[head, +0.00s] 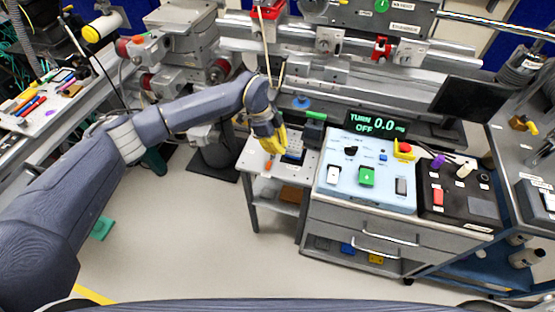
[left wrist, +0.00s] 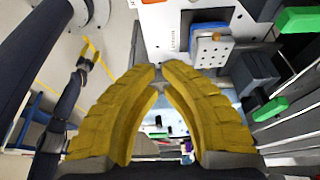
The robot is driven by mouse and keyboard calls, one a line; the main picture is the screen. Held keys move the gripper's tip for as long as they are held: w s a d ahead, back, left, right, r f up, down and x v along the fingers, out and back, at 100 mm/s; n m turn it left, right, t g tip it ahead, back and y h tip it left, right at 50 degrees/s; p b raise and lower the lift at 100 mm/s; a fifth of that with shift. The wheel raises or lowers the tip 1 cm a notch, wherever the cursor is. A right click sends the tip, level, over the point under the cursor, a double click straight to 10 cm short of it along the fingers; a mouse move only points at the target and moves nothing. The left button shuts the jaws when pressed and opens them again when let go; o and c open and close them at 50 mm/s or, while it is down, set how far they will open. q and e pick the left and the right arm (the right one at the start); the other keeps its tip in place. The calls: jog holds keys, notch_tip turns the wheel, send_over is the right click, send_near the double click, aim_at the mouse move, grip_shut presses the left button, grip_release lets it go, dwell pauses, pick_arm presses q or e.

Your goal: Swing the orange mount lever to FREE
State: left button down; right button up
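A small orange piece (head: 268,165), likely the mount lever, lies on the light-topped stand (head: 255,158) below my left gripper. An orange edge (left wrist: 152,2) also shows at the top of the left wrist view, beside a white labelled plate. My left gripper (head: 277,146) has yellow fingers and hovers over the stand, partly hiding it. In the left wrist view its fingertips (left wrist: 160,68) nearly meet, with nothing between them. A blue block with a metal top (left wrist: 210,46) sits beyond the right finger.
A pale blue control box (head: 340,190) with a green button and red knob stands on the drawer cart to the right. A display (head: 375,125) reads "TURN OFF 0.0". Green-topped blocks (left wrist: 270,108) flank the mount. Beam hardware stands behind; open floor lies in front.

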aim_at(280, 171)
pick_arm(q)
jog(key=x, duration=0.9)
jog(key=shift+d, duration=0.1)
jog(key=shift+w+a+f, duration=0.2)
jog(key=shift+a+f, duration=0.1)
jog(key=shift+a, duration=0.25)
jog(key=shift+w+a+f, duration=0.15)
jog(key=shift+a+f, duration=0.1)
jog(key=shift+a, duration=0.3)
jog(key=shift+w+a+f, duration=0.15)
jog(key=shift+w+a, duration=0.05)
jog(key=shift+a, duration=0.5)
jog(key=shift+a, duration=0.15)
